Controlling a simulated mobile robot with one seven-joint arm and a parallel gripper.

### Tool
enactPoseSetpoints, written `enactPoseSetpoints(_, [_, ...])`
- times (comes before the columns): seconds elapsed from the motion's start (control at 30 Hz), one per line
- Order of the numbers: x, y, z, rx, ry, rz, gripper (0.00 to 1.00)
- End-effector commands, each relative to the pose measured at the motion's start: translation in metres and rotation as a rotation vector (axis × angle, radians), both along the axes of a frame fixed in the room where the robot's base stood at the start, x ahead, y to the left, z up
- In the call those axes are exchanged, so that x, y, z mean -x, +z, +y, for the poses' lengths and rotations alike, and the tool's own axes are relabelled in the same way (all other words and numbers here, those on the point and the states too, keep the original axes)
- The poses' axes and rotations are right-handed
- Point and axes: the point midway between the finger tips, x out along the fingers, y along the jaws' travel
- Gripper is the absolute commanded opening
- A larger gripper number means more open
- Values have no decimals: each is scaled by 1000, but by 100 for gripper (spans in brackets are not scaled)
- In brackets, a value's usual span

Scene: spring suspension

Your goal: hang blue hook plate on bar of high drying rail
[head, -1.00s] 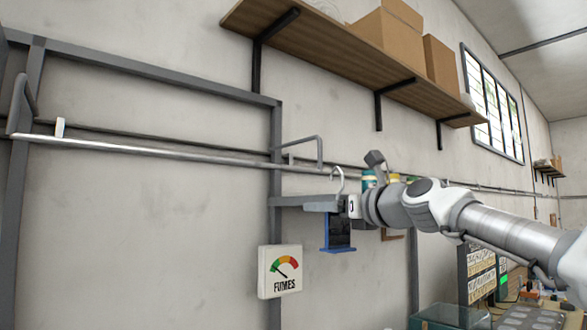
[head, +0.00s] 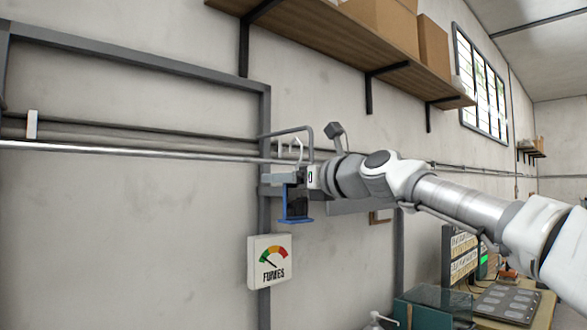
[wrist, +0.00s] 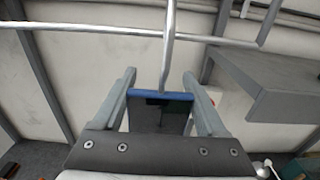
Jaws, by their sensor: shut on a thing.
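The blue hook plate is a dark panel with a blue lower edge (head: 297,219) and a pale curved hook (head: 299,146) on top. My gripper (head: 288,180) is shut on it below the hook and holds it upright. In the wrist view the plate's blue edge (wrist: 160,95) lies between my two fingers (wrist: 158,80), and the hook's stem (wrist: 168,50) rises across the bar (wrist: 90,29). In the head view the silver bar (head: 140,151) of the high drying rail ends near the hook. I cannot tell whether the hook is over the bar or touches it.
A grey end bracket (head: 285,131) rises around the hook area. A white upright tab (head: 32,124) stands on the left part of the rail. A grey ledge (wrist: 275,85) is close on the right in the wrist view. A fumes gauge (head: 270,262) hangs below.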

Motion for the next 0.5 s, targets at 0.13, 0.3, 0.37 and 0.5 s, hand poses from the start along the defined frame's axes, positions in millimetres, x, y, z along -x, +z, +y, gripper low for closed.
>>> enactPoseSetpoints(0.13, [-10, 4, 8, -2, 3, 0, 6])
enactPoseSetpoints(0.3, [-20, 4, 17, -1, 3, 1, 6])
enactPoseSetpoints(0.37, [-24, 4, 20, -2, 3, 0, 6])
enactPoseSetpoints(0.5, [-33, 4, 26, -2, 2, 0, 6])
